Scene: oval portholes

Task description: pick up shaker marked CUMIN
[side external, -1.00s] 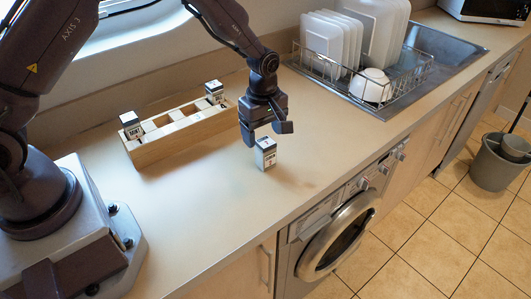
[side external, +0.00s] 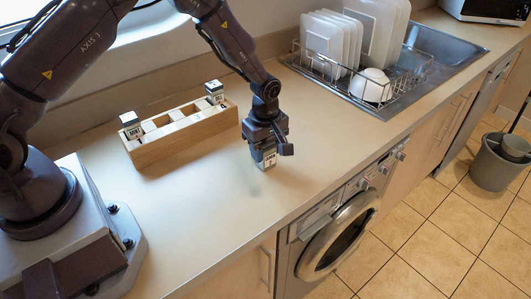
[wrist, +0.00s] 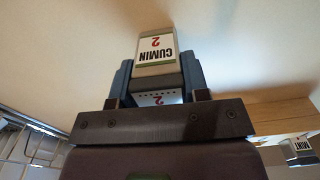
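The shaker marked CUMIN (wrist: 154,52) is pale with a dark band, a white label and a red 2. In the wrist view it stands between my two blue-grey fingers, with its label face showing. In the side view its lower part (side external: 269,160) shows below my gripper (side external: 267,150), and its top is hidden. My gripper is down around the shaker's top, one finger on each side. The fingers look close to its sides, but I cannot tell whether they press on it.
A wooden rack (side external: 190,136) with compartments stands to the left, holding a shaker at its near end (side external: 131,124) and one at its far end (side external: 214,90). A dish rack with plates (side external: 330,45) and a bowl (side external: 370,85) is at the sink. The counter's front edge is close.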

